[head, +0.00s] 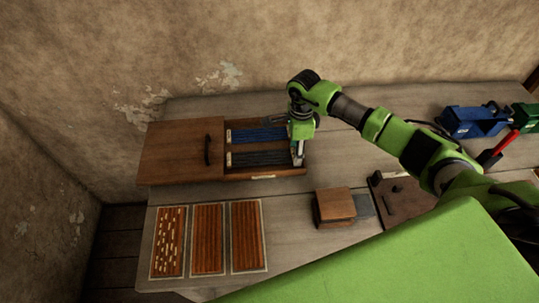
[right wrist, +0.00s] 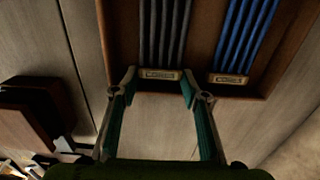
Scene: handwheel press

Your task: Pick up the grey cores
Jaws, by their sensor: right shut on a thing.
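The grey cores (head: 262,158) are a bundle of long dark grey rods lying in an open wooden box (head: 290,173). Blue cores (head: 260,135) lie parallel to them, on the wall side. My right gripper (head: 298,156) is at the right end of the grey cores. In the right wrist view its fingers (right wrist: 160,80) are on either side of the labelled end of the grey cores (right wrist: 165,35), shut on it. The blue cores (right wrist: 245,35) are just right of the fingers there. I cannot tell whether the grey cores are clear of the box floor. My left gripper is not in view.
The box's wooden lid (head: 180,153) with a dark handle covers the left side. Three slatted panels (head: 208,240) lie in front. A wooden block (head: 334,205) and a brown board (head: 402,200) are at right. A blue vise (head: 472,121) stands farther right.

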